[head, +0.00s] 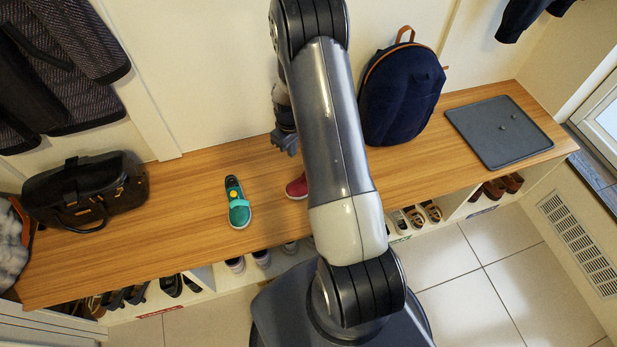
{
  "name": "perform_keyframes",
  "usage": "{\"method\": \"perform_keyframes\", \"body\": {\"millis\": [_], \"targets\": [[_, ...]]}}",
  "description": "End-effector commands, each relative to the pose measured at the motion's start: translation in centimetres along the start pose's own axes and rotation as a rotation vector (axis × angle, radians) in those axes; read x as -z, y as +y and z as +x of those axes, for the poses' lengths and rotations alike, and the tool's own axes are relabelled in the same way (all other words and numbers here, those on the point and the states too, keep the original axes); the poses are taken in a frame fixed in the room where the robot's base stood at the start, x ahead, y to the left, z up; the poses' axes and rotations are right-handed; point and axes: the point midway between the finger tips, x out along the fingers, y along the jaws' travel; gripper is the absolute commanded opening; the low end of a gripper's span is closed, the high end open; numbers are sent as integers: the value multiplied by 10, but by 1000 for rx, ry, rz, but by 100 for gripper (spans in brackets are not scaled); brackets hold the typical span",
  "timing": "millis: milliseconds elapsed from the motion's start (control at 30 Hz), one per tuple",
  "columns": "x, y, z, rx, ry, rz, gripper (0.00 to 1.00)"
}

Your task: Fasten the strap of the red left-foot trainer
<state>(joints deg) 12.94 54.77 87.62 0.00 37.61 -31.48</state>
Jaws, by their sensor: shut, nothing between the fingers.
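A red shoe (297,187) stands on the wooden bench top, near its middle. Most of it is hidden behind my arm, so its strap and which foot it is for cannot be seen. My gripper (287,146) is above the bench, up and slightly left of the red shoe, with its fingers closed and empty. It looks apart from the shoe. A teal shoe (239,212) with a lighter teal strap across it and a yellow spot inside stands to the left of the red one.
The wooden bench (180,215) has a black bag (85,190) at its left, a navy backpack (402,95) right of my arm and a grey tray (498,132) at its right end. Cubbies below hold several shoes. Coats hang at the upper left. Bench around the teal shoe is clear.

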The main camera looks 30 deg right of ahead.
Motion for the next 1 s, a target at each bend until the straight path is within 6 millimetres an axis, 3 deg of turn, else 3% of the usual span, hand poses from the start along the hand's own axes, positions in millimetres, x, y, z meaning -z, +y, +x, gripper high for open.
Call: {"method": "perform_keyframes", "body": {"millis": [467, 1000], "targets": [[0, 0, 2, 0, 0, 0, 0], [0, 0, 30, 0, -1, 0, 0]]}}
